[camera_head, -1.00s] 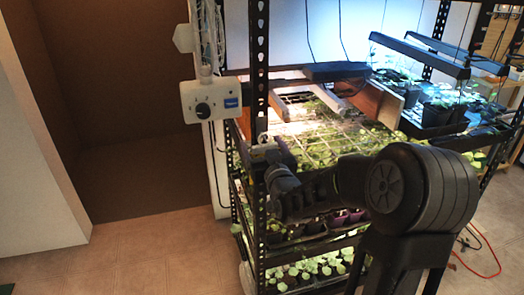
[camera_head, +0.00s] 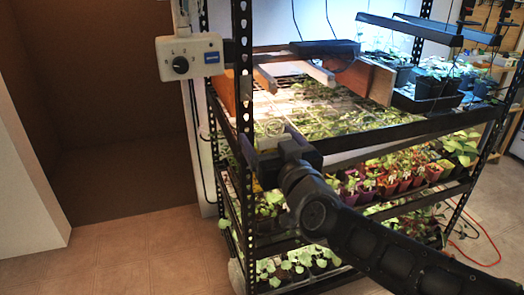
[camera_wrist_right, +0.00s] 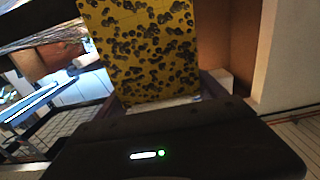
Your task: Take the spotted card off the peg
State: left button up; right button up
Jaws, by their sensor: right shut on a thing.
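The spotted card (camera_wrist_right: 145,50) is yellow with many dark spots and stands up from the jaws of my right gripper in the right wrist view. My right gripper (camera_wrist_right: 160,103) is shut on its lower end. The card's upper end runs out of the picture. In the head view my right gripper (camera_head: 268,130) is at the rack's near left post, its jaws small and unclear. I cannot make out the card or the peg there, so I cannot tell whether the card still touches the peg. My left gripper is not in view.
The black metal rack (camera_head: 247,80) holds several shelves of seedlings. A white control box (camera_head: 188,57) with a dial hangs by its left post. Grow lights (camera_head: 410,33) hang over plants at the right. Open floor (camera_head: 140,255) lies at the left.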

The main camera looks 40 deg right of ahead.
jog(key=shift+b+v, duration=0.45)
jog(key=shift+v, duration=0.6)
jog(key=shift+r, duration=0.45)
jog(key=shift+s, duration=0.1)
